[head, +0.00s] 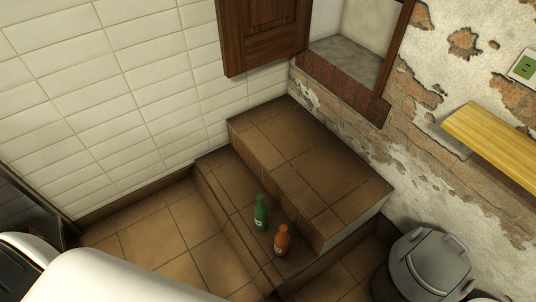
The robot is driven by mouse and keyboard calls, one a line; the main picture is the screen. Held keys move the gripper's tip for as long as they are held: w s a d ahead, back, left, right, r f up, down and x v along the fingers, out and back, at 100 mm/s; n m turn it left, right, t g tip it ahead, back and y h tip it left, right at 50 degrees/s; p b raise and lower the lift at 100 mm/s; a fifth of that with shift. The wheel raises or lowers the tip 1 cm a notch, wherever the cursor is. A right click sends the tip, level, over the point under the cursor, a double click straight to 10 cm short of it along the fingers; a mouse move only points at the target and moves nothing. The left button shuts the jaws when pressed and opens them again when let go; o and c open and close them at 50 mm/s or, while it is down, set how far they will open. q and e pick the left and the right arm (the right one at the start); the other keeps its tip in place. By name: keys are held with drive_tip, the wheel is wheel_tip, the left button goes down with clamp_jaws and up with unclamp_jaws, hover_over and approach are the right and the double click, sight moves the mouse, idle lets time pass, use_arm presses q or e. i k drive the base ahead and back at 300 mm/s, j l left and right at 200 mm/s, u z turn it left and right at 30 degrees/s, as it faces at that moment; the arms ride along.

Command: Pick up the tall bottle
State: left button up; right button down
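A green bottle (260,214) with a pale label stands upright on the lower tiled step (228,180). An orange-red bottle (282,242) with a pale label stands upright on the same step, just right of the green one and nearer to me. The two look close in height. The green one looks slightly taller and slimmer, but I cannot tell for certain which is the tall bottle. The bottles are close together with a small gap. Neither of my grippers is in view.
A higher tiled step (310,165) rises behind the bottles. A grey lidded bin (430,268) stands at the lower right. A yellow wooden shelf (495,145) juts from the peeling wall. A wooden shutter (262,35) hangs above. Tiled floor (160,240) is clear left of the steps.

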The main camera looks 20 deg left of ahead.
sight(260, 210)
drive_tip(key=u, duration=0.7)
drive_tip(key=i+j, duration=0.2)
drive_tip(key=i+j+z, duration=0.15)
drive_tip(key=j, duration=0.15)
drive_tip(key=i+j+z, duration=0.15)
drive_tip(key=j, duration=0.15)
drive_tip(key=i+j+z, duration=0.15)
drive_tip(key=j, duration=0.15)
drive_tip(key=i+j+z, duration=0.15)
drive_tip(key=j, duration=0.2)
drive_tip(key=i+j+z, duration=0.15)
drive_tip(key=j, duration=0.15)
drive_tip(key=k, duration=0.05)
